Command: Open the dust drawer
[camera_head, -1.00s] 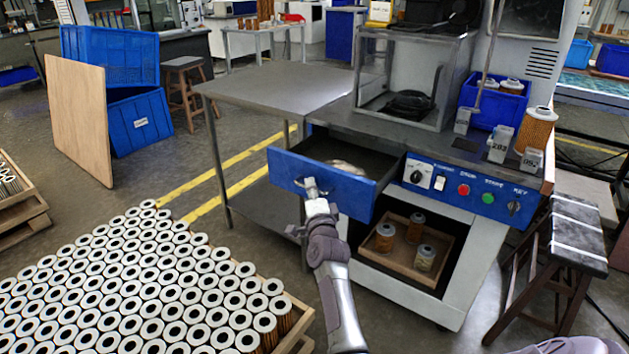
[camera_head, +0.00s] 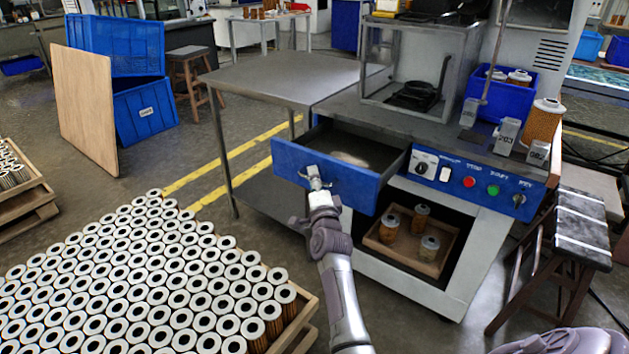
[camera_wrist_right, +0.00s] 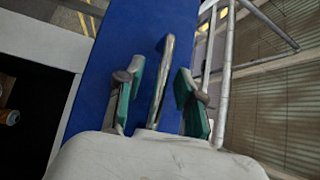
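The dust drawer (camera_head: 325,177) has a blue front and stands pulled out of the grey machine. Its dark inside shows, with a pale patch (camera_head: 350,158) on the bottom. A metal bar handle (camera_wrist_right: 163,75) stands out from the blue front. My right gripper (camera_head: 315,178) is at this handle. In the right wrist view its two teal-padded fingers (camera_wrist_right: 160,82) are on either side of the bar, with blue gaps showing on both sides, so it is open around the handle. My left gripper is not in view.
A wooden tray (camera_head: 449,262) with 3 cartridges lies in the open bay below the control panel (camera_head: 478,186). A pallet of many cartridges (camera_head: 130,275) fills the lower left. A stool (camera_head: 580,225) stands at right. A metal side table (camera_head: 290,80) adjoins the machine.

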